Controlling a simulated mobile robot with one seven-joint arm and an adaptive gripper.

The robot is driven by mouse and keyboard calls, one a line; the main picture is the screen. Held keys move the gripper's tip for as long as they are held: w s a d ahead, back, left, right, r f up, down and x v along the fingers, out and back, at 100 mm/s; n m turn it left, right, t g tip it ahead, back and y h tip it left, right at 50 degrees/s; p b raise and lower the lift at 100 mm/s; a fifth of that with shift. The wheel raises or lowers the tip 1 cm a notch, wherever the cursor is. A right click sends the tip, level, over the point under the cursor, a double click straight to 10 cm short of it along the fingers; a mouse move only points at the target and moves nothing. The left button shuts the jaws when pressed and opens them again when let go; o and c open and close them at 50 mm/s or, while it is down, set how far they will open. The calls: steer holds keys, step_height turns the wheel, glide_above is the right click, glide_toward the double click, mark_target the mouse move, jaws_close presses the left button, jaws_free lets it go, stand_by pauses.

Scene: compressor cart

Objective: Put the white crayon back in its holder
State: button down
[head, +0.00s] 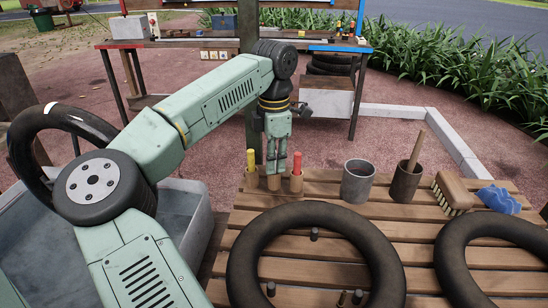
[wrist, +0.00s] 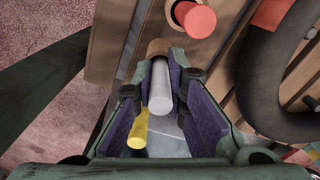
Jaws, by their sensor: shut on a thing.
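The white crayon (wrist: 161,90) lies lengthwise between the two fingers of my gripper (wrist: 160,72) in the wrist view. My gripper is shut on it. The crayon's far end meets a wooden holder (wrist: 160,47); how deep it sits in there, I cannot tell. In the head view my gripper (head: 276,166) points down just above the middle wooden holder (head: 274,183), and its fingers hide the crayon. The holder stands between the yellow crayon and the red crayon.
The yellow crayon (head: 251,160) stands close to the left of my gripper, the red crayon (head: 297,164) close to the right. A grey cup (head: 357,182), a brown cup with a stick (head: 405,182), a brush (head: 452,193) and black tyre rings (head: 250,240) share the slatted table.

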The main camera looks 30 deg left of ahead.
steer(key=c, duration=1.6)
jaws_free()
steer(key=shift+f+b, duration=0.35)
steer(key=shift+b, duration=0.2)
step_height(320, 180, up, 11)
steer(key=shift+d+r, duration=0.1)
steer(key=shift+d, duration=0.05)
